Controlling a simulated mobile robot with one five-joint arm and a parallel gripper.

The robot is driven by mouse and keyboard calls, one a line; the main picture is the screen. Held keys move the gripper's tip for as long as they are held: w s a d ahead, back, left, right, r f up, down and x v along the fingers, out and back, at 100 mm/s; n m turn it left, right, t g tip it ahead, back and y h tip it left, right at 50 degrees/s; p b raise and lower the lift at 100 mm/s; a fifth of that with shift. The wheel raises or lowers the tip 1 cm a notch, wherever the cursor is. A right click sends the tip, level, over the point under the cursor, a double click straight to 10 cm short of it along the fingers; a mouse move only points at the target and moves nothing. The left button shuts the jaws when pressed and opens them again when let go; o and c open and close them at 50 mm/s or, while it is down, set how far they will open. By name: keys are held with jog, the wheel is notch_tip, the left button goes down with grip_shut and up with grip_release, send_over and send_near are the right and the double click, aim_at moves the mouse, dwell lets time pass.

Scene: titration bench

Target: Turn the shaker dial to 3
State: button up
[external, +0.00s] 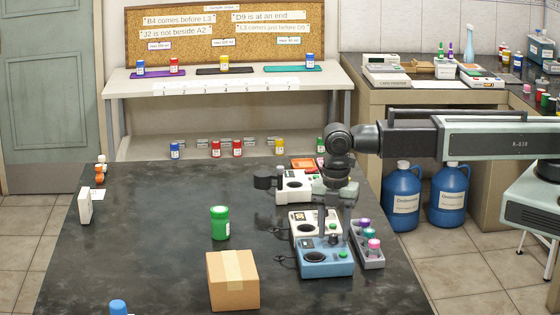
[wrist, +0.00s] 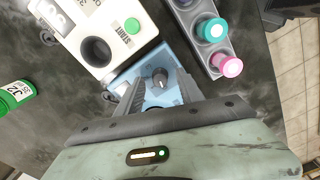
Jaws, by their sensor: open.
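A blue bench device (external: 318,266) stands near the right edge of the black table. It also shows in the wrist view (wrist: 143,66), with a small grey dial (wrist: 160,77) on its top. My gripper (external: 333,232) points down over this device. In the wrist view my gripper (wrist: 159,90) is open, with its two fingers on either side of the dial and nothing held. I cannot tell whether the fingertips touch the dial. The dial's scale is too small to read, and my gripper hides part of the device.
A white device (external: 306,222) with a green START button (wrist: 132,25) stands just behind the blue one. A rack of coloured caps (external: 368,246) stands close on the right. A cardboard box (external: 233,281) and green jar (external: 220,222) stand to the left. The table's left half is mostly clear.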

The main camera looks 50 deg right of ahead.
jog(key=shift+f, duration=0.15)
grip_shut()
